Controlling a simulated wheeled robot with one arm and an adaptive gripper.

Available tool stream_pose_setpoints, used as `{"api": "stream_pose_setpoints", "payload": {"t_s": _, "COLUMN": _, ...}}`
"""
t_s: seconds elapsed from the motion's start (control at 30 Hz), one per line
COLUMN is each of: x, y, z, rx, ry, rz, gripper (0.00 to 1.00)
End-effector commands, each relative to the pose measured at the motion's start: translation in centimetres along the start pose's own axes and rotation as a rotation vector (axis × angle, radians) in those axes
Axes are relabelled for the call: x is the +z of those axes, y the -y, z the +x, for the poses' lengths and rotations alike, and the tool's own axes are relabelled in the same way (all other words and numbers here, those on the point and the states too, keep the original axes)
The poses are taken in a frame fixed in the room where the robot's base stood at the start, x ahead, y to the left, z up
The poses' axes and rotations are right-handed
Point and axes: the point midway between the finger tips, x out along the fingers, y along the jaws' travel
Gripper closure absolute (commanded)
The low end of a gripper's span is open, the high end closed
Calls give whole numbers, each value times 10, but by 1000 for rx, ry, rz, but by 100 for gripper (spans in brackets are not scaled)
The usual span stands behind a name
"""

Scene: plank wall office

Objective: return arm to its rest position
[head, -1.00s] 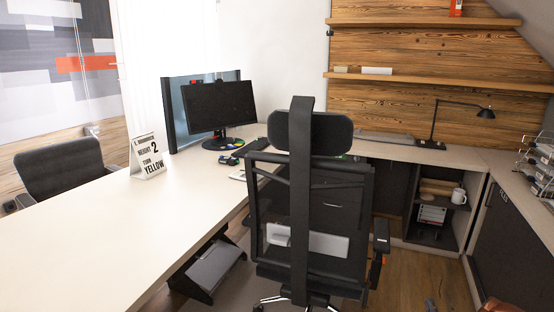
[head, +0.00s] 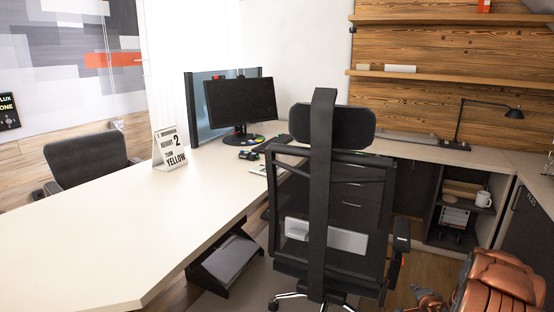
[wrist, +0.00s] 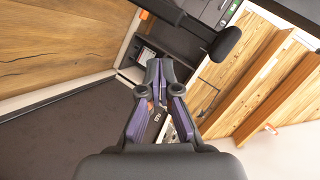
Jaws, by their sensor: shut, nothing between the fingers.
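My gripper (wrist: 160,66) shows in the wrist view, with dark grey links and purple-sided fingers. Its fingertips are together and nothing is between them. It points toward an open dark cabinet bay, and no contact with anything shows. The gripper cannot be made out in the head view.
A black office chair (head: 322,215) stands in front, beside the pale desk (head: 120,235). A sign (head: 170,148) and a monitor (head: 241,101) stand on the desk. An open cabinet (head: 460,207) is behind.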

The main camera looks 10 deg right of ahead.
Motion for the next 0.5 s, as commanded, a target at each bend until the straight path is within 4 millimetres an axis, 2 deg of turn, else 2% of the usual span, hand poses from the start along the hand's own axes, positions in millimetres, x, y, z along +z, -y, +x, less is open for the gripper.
{"api": "stream_pose_setpoints", "payload": {"t_s": 0.03, "x": 10, "y": 11, "z": -1, "rx": 24, "ry": 22, "rz": -46, "gripper": 100}}
{"api": "stream_pose_setpoints", "payload": {"t_s": 0.27, "x": 52, "y": 43, "z": -22, "rx": 159, "ry": 123, "rz": -238, "gripper": 100}}
{"api": "stream_pose_setpoints", "payload": {"t_s": 0.5, "x": 96, "y": 65, "z": -60, "rx": 279, "ry": 239, "rz": -417, "gripper": 100}}
